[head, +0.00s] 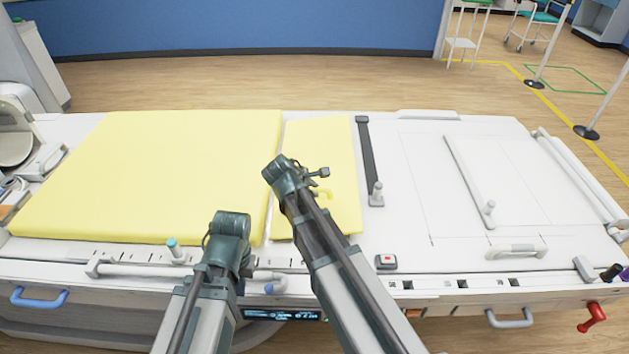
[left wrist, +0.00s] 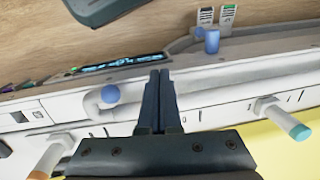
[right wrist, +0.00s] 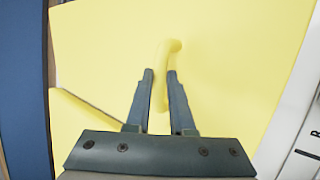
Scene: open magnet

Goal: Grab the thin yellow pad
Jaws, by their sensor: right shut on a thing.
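The thin yellow pad (head: 337,145) lies on the white bed to the right of a larger yellow pad and has a small yellow handle on top. In the right wrist view the pad (right wrist: 230,60) fills most of the picture, and its handle (right wrist: 162,60) sits between the fingers. My right gripper (right wrist: 160,78) is shut on that handle. In the head view it is over the pad, partly hidden by my arm. My left gripper (left wrist: 160,75) is shut and empty, with its fingers together, by the bed's front rail.
The larger yellow pad (head: 160,175) covers the bed's left part. White panels and handles lie further right. A front rail (head: 130,270) and a teal-topped peg (head: 174,250) are near my left arm.

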